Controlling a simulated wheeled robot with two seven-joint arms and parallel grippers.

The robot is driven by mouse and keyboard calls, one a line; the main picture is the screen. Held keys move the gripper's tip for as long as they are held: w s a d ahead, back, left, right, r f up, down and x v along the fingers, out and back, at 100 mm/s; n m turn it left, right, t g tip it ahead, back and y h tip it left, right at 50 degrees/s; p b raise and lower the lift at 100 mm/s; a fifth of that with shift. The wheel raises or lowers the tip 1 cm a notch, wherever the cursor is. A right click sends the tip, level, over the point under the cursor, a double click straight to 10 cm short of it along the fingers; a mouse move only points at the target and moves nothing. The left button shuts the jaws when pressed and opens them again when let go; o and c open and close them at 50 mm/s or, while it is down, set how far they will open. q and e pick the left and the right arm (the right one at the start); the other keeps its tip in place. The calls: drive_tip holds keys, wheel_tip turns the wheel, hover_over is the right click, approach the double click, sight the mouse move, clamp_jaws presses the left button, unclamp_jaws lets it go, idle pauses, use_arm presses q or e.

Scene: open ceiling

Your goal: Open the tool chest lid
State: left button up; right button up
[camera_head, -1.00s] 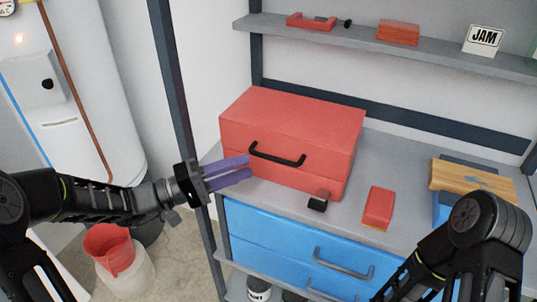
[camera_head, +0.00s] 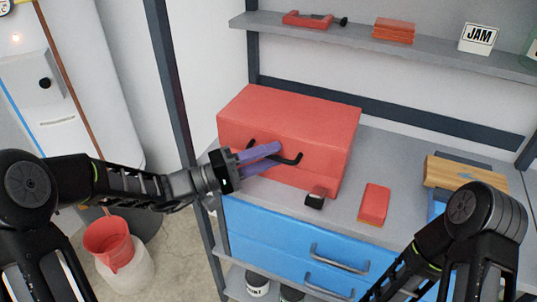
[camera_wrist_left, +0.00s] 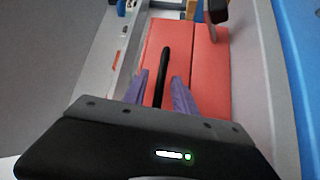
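The red tool chest (camera_head: 290,118) sits on the grey top of the blue drawer unit, its lid shut. A black bar handle (camera_head: 290,160) runs across its front. My left gripper (camera_head: 277,154) is in front of the chest, its two purple fingers open and pointing at the handle. In the left wrist view the chest (camera_wrist_left: 212,75) fills the middle, and the handle (camera_wrist_left: 164,70) lies between the two open fingers (camera_wrist_left: 160,82), apart from both as far as I can see. My right gripper is out of view; only my right arm shows at the lower right.
A wooden block (camera_head: 460,172) lies farther right. A dark post (camera_head: 172,80) stands left of the chest. A shelf (camera_head: 420,52) hangs above.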

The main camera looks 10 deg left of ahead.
use_arm(q)
clamp_jaws()
idle(1.4)
